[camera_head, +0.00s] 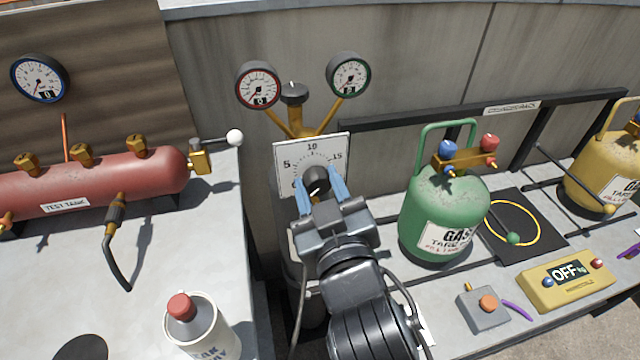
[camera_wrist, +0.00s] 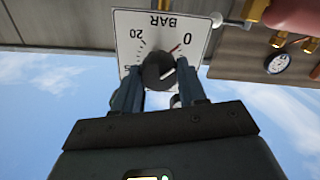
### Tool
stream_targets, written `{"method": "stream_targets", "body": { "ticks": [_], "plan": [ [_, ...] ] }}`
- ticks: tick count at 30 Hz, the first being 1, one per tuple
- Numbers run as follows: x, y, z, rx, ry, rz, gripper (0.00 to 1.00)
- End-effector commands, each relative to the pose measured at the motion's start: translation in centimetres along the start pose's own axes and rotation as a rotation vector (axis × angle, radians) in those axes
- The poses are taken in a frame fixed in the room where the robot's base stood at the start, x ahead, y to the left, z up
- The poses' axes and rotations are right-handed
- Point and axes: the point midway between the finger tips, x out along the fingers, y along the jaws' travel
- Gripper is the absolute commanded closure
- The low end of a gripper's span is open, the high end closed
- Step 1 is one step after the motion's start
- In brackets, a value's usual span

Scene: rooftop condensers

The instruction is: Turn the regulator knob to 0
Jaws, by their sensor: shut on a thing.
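The regulator knob (camera_head: 317,178) is dark and round, in front of a white dial plate (camera_head: 283,160) marked 5, 10 and 15. My gripper (camera_head: 321,194) is shut on the knob, with one blue finger on each side. In the wrist view the knob (camera_wrist: 158,72) sits between my fingers, and the plate (camera_wrist: 130,25) appears upside down with 0, 20 and BAR readable. A white line on the knob slants toward the 0 side, where a red mark lies near the 0. The exact reading is hard to tell. My gripper hides the lower dial in the head view.
Red-rimmed (camera_head: 258,85) and green-rimmed (camera_head: 348,75) gauges stand above the dial. A green gas cylinder (camera_head: 440,205) is close on the right. A red test tank (camera_head: 90,180) and a white can (camera_head: 200,325) are on the left bench. A yellow scale box (camera_head: 567,283) lies lower right.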

Motion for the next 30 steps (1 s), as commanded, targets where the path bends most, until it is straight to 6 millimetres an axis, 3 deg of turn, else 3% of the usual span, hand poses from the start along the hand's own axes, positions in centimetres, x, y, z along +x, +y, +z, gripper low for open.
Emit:
{"method": "stream_targets", "body": {
  "ticks": [3,4,11,22,30],
  "plan": [
    [0.0,0.0,0.0,-0.001,0.0,0.0,0.89],
    [0.0,0.0,0.0,-0.001,0.0,0.0,0.57],
    [0.0,0.0,0.0,0.0,0.0,0.0,0.35],
    [-0.7,-0.1,0.1,0.003,0.0,0.0,0.33],
    [-4.6,-0.1,0.2,0.003,-0.001,0.0,0.33]
  ]
}}
